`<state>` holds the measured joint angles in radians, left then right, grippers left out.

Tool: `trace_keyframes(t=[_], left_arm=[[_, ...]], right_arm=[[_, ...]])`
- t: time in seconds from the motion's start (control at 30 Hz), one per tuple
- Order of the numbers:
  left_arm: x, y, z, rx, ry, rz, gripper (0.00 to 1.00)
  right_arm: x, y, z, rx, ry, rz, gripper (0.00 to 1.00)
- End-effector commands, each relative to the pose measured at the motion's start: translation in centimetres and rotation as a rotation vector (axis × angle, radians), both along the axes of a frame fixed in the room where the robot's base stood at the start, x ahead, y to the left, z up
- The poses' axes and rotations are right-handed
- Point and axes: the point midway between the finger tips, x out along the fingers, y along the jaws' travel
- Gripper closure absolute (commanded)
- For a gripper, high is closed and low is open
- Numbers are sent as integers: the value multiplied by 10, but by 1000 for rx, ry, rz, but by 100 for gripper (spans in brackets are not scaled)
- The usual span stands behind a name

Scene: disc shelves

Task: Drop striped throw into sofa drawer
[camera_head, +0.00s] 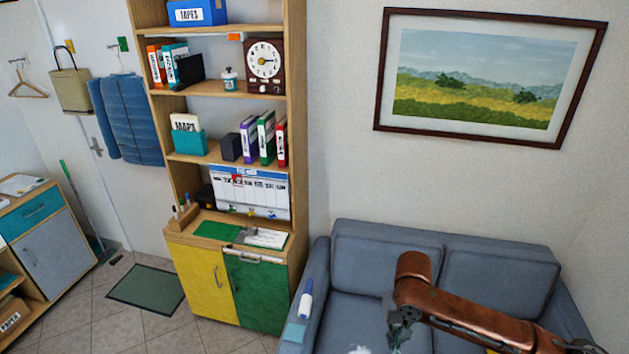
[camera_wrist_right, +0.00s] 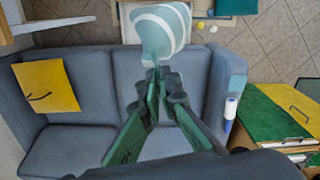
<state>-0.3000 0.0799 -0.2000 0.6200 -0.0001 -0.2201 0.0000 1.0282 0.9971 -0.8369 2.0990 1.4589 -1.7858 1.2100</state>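The striped throw (camera_wrist_right: 163,32), pale teal with white curved stripes, hangs bunched from my right gripper (camera_wrist_right: 160,84) in the right wrist view. The green fingers are closed around its narrow end. The throw is past the grey sofa's (camera_wrist_right: 82,152) front edge, over the floor side. A pale-edged box shape (camera_wrist_right: 128,36) shows partly behind the throw; it may be the sofa drawer, but I cannot tell how far out it is. In the head view my right gripper (camera_head: 400,322) is above the sofa seat, with a white bit of the throw (camera_head: 360,350) at the bottom edge. My left gripper is out of view.
A blue-and-white roller (camera_head: 305,298) and a teal cloth (camera_head: 294,333) lie on the sofa's left armrest. A yellow square item (camera_wrist_right: 47,86) lies on the sofa. The cabinet (camera_head: 258,291) stands left of the sofa. Small balls (camera_wrist_right: 212,29) lie on the tiled floor.

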Motion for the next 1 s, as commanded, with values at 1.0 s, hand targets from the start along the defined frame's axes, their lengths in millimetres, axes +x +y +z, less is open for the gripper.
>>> trace_keyframes(t=[1.0], left_arm=[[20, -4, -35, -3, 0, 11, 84]], right_arm=[[18, 13, -108, 2, 10, -43, 100]])
